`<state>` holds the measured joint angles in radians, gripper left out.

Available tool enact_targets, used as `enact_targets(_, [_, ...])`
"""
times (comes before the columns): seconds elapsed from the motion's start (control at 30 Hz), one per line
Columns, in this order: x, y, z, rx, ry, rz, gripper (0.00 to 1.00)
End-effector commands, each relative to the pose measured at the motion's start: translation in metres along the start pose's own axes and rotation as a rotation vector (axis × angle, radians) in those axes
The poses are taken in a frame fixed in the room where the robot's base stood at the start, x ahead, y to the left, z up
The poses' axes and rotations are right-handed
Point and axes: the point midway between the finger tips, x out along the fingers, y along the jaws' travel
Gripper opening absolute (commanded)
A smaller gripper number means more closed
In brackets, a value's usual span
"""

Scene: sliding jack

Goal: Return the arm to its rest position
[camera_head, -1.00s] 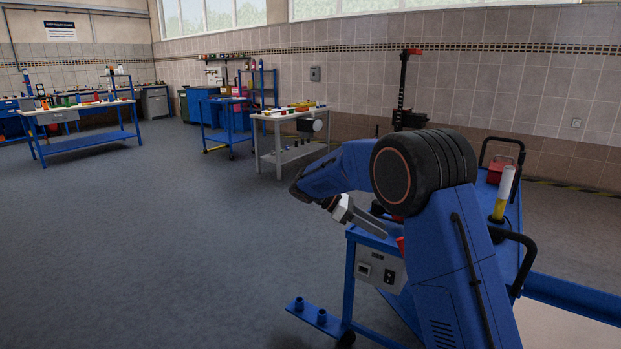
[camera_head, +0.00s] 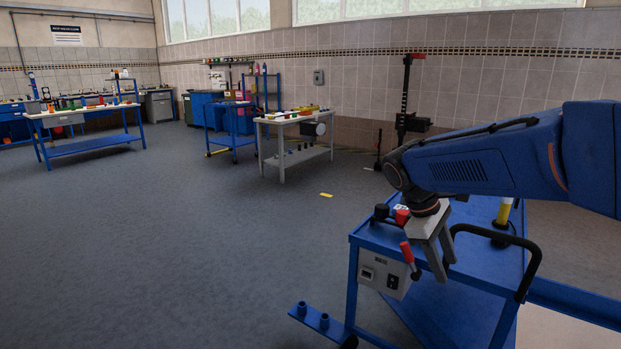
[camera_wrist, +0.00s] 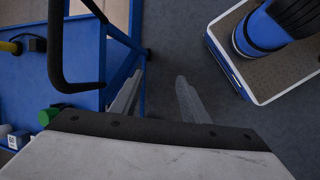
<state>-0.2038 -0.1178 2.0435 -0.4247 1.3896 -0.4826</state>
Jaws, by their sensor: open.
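My gripper (camera_head: 441,262) hangs from my blue arm at the right of the head view, pointing down. It is in front of the blue cart (camera_head: 480,270) in the picture, near its handle. Its two grey fingers are apart with nothing between them. In the wrist view the open fingers (camera_wrist: 158,98) stand over bare dark floor, beside the cart's blue frame and black handle (camera_wrist: 77,45). A red-handled item (camera_head: 407,252) shows just left of the fingers in the head view.
The blue cart carries small items and a yellow-and-white cylinder (camera_head: 504,212). A red-and-black jack stand (camera_head: 405,100) stands by the wall. A grey workbench (camera_head: 290,125) and a blue workbench (camera_head: 90,130) stand farther back. The floor at left is clear. My base shows at right in the wrist view.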

Motion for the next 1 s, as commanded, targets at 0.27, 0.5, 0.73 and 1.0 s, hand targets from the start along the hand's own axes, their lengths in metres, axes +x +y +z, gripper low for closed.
enact_targets(0.27, [0.01,-0.045,0.047,0.218,0.168,-0.045,0.42])
enact_targets(0.5, [0.021,-0.087,0.076,0.411,0.31,-0.091,0.42])
enact_targets(0.73, [0.035,-0.126,0.096,0.602,0.443,-0.143,0.42])
enact_targets(1.0, [0.051,-0.163,0.109,0.795,0.575,-0.201,0.42])
